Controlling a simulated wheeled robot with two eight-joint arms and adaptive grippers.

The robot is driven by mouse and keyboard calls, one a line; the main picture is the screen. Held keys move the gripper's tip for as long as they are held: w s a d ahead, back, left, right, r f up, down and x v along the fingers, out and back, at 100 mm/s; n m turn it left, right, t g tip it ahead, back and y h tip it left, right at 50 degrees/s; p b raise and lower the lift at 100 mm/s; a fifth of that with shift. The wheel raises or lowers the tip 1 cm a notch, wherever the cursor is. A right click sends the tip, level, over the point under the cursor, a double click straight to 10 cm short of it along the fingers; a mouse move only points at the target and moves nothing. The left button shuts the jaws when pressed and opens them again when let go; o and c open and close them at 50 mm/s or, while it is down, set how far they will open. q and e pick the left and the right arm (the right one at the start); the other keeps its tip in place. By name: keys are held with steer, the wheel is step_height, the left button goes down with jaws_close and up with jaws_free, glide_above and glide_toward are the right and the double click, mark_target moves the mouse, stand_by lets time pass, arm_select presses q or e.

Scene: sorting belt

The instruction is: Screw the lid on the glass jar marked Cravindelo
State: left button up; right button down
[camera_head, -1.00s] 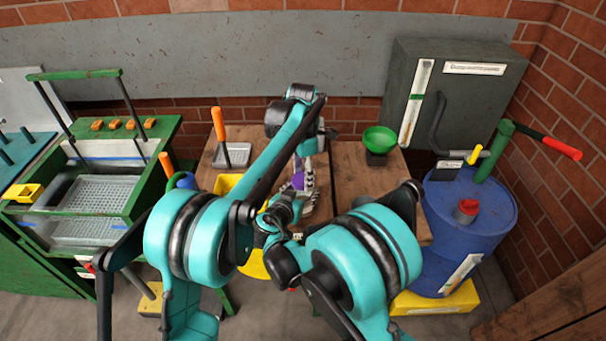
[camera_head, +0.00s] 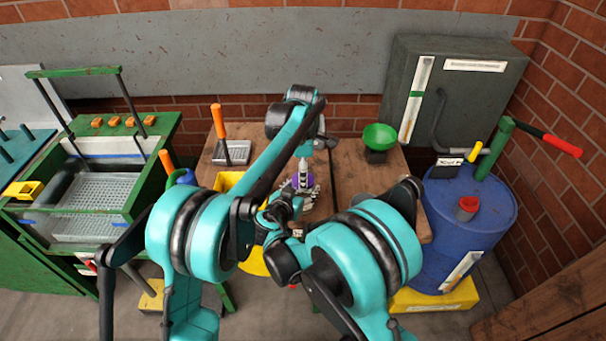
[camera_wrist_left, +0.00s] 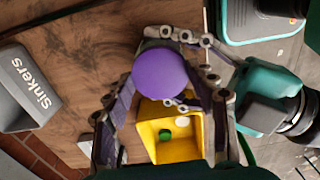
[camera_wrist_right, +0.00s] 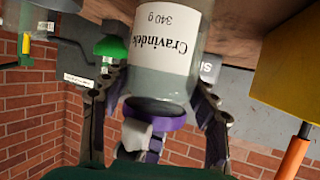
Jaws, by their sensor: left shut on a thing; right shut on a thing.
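The glass jar (camera_wrist_right: 150,75) has a white label (camera_wrist_right: 158,38) reading "Cravindelo 340 g" and shows upside down in the right wrist view. My right gripper (camera_wrist_right: 158,98) is shut on it from the sides. The purple lid (camera_wrist_right: 155,119) is at the jar's mouth; whether it is threaded on cannot be told. From above it is a round disc (camera_wrist_left: 160,73) in the left wrist view, hiding the jar. My left gripper (camera_wrist_left: 158,92) points down and is shut on the lid. In the head view the lid is a small purple patch (camera_head: 302,181) between the grippers.
A wooden table (camera_head: 350,185) lies below. A yellow bin (camera_wrist_left: 158,110) stands close by, and a grey "Sinkers" box (camera_wrist_left: 22,90) to one side. A green funnel (camera_head: 380,137) stands at the table's back right, a grey tray with an orange handle (camera_head: 232,152) at the back left.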

arm_select(q)
steer(key=m, duration=0.4)
steer(key=shift+m, duration=0.4)
steer(key=m, duration=0.4)
steer(key=shift+m, duration=0.4)
steer(key=m, duration=0.4)
steer(key=shift+m, duration=0.3)
steer(key=m, duration=2.4)
steer(key=o, duration=0.8)
steer(key=shift+f, duration=0.1)
